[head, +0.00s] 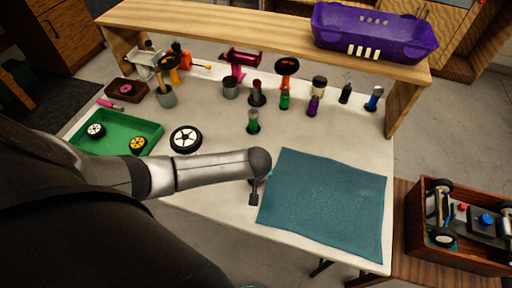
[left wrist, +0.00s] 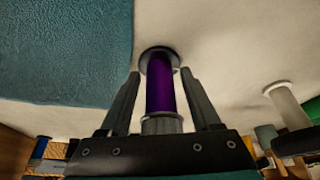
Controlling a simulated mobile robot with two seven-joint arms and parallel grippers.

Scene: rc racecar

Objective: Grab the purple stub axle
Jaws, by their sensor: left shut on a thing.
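My left gripper (left wrist: 160,80) is shut on a purple cylinder with a dark flange at its end, the purple stub axle (left wrist: 161,92), which lies between the two fingers in the left wrist view. In the head view my left gripper (head: 254,191) is over the table just left of the teal mat, and the held piece is mostly hidden by the hand. Another purple upright piece (head: 313,106) stands toward the back of the table. My right gripper is not in view.
The teal mat (head: 325,200) lies bare at the front right. Green pieces (head: 253,121), a black one (head: 345,94) and a blue one (head: 374,99) stand behind. A wheel (head: 186,139) and a green tray (head: 105,128) are at the left. A wooden shelf (head: 270,28) spans the back.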

